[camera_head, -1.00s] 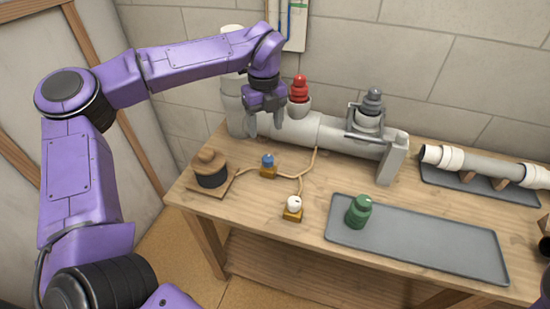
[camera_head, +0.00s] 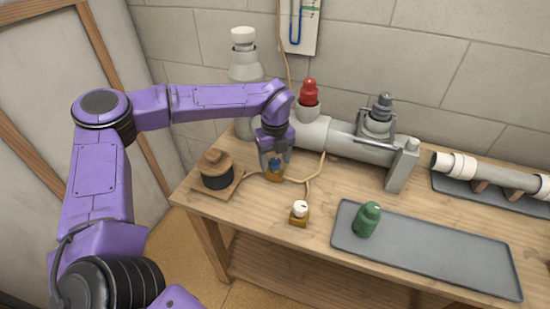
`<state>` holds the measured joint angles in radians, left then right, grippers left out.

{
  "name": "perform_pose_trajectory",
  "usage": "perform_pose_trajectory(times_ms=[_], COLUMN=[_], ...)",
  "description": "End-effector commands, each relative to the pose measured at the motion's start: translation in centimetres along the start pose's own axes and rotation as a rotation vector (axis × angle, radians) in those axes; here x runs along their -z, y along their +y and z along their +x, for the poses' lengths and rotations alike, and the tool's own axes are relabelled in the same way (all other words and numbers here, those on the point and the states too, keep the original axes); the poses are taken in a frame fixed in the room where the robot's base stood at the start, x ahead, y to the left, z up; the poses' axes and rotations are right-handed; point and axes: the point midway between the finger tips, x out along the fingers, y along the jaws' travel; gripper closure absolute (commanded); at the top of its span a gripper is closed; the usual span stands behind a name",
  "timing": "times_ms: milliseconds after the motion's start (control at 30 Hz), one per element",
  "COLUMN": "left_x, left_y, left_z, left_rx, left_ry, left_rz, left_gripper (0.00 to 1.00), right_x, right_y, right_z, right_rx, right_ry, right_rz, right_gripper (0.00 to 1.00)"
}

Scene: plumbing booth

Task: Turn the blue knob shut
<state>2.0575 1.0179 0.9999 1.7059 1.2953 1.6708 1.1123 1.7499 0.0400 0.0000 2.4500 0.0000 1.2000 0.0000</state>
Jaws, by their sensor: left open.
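The blue knob (camera_head: 275,163) sits on a small brass valve body (camera_head: 274,176) on the workbench, with thin tan tubing running from it. My left gripper (camera_head: 274,165) points down at the knob from above, its fingers open on either side of it. The gripper partly covers the knob, and I cannot tell whether the fingers touch it. My right gripper is not in view.
A white-knobbed valve (camera_head: 300,209) stands close in front on the right. A black pot with a wooden lid (camera_head: 216,170) is to the left. A grey pipe (camera_head: 345,141) with a red cap (camera_head: 310,92) lies behind.

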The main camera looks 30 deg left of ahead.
Motion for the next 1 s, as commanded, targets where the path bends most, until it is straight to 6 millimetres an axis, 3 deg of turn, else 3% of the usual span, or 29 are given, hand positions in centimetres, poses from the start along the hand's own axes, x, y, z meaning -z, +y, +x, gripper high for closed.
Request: perform_pose_trajectory(times_ms=[33, 67, 200, 233, 667, 1000], left_x=[0.0, 0.0, 0.0, 0.0, 0.0, 0.0], left_y=[0.0, 0.0, 0.0, 0.0, 0.0, 0.0], left_z=[0.0, 0.0, 0.0, 0.0, -0.2, -0.4], left_rx=[0.0, 0.0, 0.0, 0.0, -0.002, -0.002], left_ry=[0.0, 0.0, 0.0, 0.0, 0.001, 0.001], left_rz=[0.0, 0.0, 0.0, 0.0, 0.08, 0.355], left_gripper=[0.37, 0.43, 0.89, 0.93, 0.93, 0.93], right_x=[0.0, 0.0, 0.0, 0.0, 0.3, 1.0], right_y=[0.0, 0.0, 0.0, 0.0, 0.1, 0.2], right_z=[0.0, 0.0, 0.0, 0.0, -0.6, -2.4], right_rx=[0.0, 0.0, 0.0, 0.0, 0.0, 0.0], right_ry=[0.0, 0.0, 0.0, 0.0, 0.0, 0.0], right_rz=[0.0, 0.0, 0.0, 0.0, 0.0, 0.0], right_gripper=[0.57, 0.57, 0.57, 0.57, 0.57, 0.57])
